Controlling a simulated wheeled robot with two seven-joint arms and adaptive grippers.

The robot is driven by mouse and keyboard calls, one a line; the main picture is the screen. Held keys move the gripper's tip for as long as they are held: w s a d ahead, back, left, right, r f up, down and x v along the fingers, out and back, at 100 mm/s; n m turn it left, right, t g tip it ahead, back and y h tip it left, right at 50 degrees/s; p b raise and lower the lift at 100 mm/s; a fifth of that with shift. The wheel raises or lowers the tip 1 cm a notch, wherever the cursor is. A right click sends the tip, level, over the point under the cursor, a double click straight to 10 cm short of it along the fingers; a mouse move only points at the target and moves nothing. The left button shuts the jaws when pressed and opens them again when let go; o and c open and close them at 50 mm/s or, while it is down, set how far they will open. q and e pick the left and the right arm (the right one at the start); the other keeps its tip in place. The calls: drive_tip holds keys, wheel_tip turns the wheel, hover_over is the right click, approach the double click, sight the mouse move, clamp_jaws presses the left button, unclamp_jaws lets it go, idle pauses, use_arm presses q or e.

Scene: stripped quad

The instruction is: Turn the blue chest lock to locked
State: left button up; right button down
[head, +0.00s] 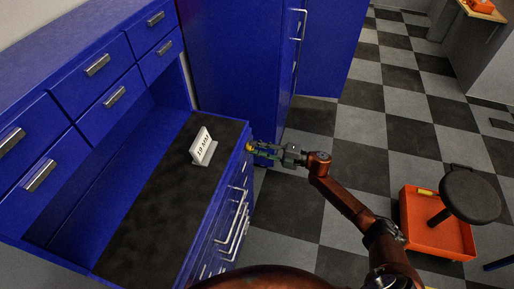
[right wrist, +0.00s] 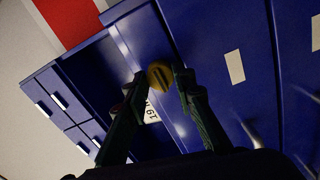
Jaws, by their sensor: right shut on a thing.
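The blue chest (head: 218,215) stands with its dark worktop and drawer front at the middle of the head view. A small round yellow lock knob (right wrist: 159,74) with a dark slot shows between my fingertips in the right wrist view. In the head view a bit of yellow (head: 250,147) shows at the chest's upper far corner. My right gripper (head: 258,150) is there, shut on the knob, with one finger on each side; it also shows in the right wrist view (right wrist: 163,78). The slot's exact angle is hard to tell. My left gripper is not in view.
A white sign (head: 203,147) reading "19 MM" stands on the dark worktop. A tall blue cabinet (head: 235,60) rises behind the gripper. An orange stool base (head: 435,222) with a black seat stands at right. The checkered floor between is clear.

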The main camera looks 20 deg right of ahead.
idle(0.5)
drive_tip(key=c, duration=1.6)
unclamp_jaws()
drive_tip(key=v, duration=1.2)
